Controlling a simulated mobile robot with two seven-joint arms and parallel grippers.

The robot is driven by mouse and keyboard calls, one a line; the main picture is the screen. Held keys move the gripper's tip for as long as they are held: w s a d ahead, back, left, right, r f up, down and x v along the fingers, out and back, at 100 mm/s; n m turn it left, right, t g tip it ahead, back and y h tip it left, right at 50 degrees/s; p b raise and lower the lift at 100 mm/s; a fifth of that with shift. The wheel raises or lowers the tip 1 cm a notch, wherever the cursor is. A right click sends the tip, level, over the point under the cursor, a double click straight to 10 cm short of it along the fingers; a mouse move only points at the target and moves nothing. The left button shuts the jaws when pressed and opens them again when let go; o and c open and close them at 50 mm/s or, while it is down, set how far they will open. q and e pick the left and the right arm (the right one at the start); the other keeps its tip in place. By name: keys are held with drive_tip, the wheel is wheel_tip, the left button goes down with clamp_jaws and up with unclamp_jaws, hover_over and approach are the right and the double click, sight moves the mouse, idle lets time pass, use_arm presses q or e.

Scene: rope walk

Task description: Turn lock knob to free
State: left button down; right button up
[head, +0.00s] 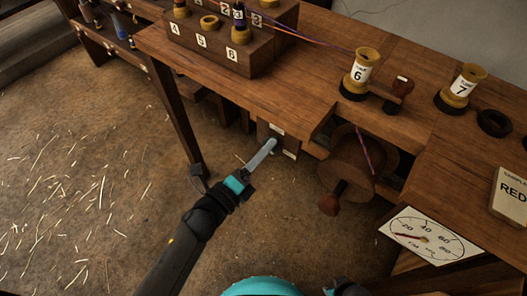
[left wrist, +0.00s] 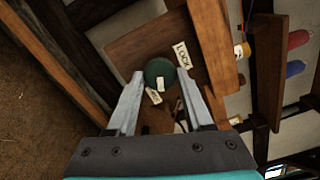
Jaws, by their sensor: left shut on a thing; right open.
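The lock knob is a round dark green knob (left wrist: 158,70) between the fingertips in the left wrist view. It carries a white mark on its lower part. A plate labelled LOCK (left wrist: 182,55) sits to its upper right, and a smaller pale label (left wrist: 153,96), too small to read surely, sits below it. My left gripper (head: 272,145) is shut on the knob, under the bench edge; the fingers largely hide the knob in the head view. A dark part of my right gripper (head: 346,287) shows at the bottom edge; its fingers are hard to make out.
The wooden bench (head: 290,60) overhangs the knob. A wooden reel with a crank handle (head: 330,205) stands to the right, and a dial (head: 425,238) further right. Spools 6 (head: 357,75) and 7 (head: 462,85) stand on top. The straw-strewn floor at left is open.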

idle(0.5)
use_arm(q)
drive_tip(key=shift+c, duration=1.5)
unclamp_jaws()
drive_tip(key=p+v, duration=0.1)
drive_tip(key=v, duration=1.4)
drive_tip(key=shift+p, duration=0.3)
use_arm(e)
drive_tip(key=s, duration=0.1)
drive_tip(key=s+d, duration=0.2)
drive_tip(key=shift+f, duration=0.3)
use_arm(q)
drive_tip(key=shift+s, duration=0.1)
